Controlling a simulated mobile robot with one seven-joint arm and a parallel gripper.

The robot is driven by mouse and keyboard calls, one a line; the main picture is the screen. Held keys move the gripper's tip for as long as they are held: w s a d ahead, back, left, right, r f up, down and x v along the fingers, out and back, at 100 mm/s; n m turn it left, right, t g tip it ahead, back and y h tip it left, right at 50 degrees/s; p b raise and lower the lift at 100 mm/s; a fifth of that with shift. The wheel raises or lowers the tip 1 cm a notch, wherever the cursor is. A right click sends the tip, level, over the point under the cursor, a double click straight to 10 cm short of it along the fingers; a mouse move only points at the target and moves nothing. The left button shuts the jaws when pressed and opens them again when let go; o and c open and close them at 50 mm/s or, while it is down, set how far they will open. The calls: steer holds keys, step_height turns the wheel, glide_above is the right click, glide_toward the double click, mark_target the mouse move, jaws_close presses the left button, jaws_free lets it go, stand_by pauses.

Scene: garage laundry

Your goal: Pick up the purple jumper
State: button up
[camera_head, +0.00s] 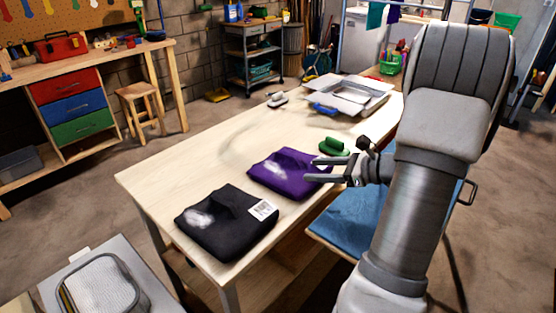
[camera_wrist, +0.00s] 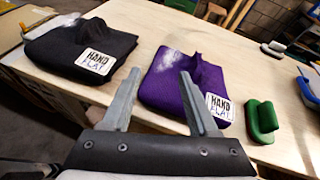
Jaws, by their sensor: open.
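The purple jumper (camera_head: 283,172) lies folded on the wooden table, with a pale patch on its left part. In the wrist view the purple jumper (camera_wrist: 182,82) shows a white label (camera_wrist: 219,108) reading "HAND FLAT" and a raised fold on top. My gripper (camera_head: 312,172) is open and empty, over or beside the jumper's right side in the head view. In the wrist view my gripper (camera_wrist: 160,88) has its two fingers spread, the right one overlapping the jumper and the left one over bare table. I cannot tell whether they touch the cloth.
A black folded garment (camera_head: 222,222) with a white label lies to the left of the jumper. A metal tray (camera_head: 346,97) and another brush (camera_head: 277,99) stand at the table's far end. The table's middle (camera_head: 215,150) is clear.

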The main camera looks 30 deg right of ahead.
steer(key=d+f+m+t+h, duration=0.1)
steer(key=d+m+t+h, duration=0.1)
steer(key=d+m, duration=0.3)
steer(key=n+b, duration=0.1)
glide_toward(290, 155)
steer(key=x, duration=0.5)
steer(key=shift+s+f, duration=0.1)
steer(key=shift+f, duration=0.15)
steer(key=shift+r+b+x, duration=0.1)
steer(key=shift+b+x, duration=0.15)
steer(key=shift+x, duration=1.25)
steer(key=shift+r+b+x, duration=0.15)
steer(key=shift+b+x, duration=0.1)
steer(key=shift+x, duration=1.25)
steer(key=shift+d, duration=0.15)
jaws_close()
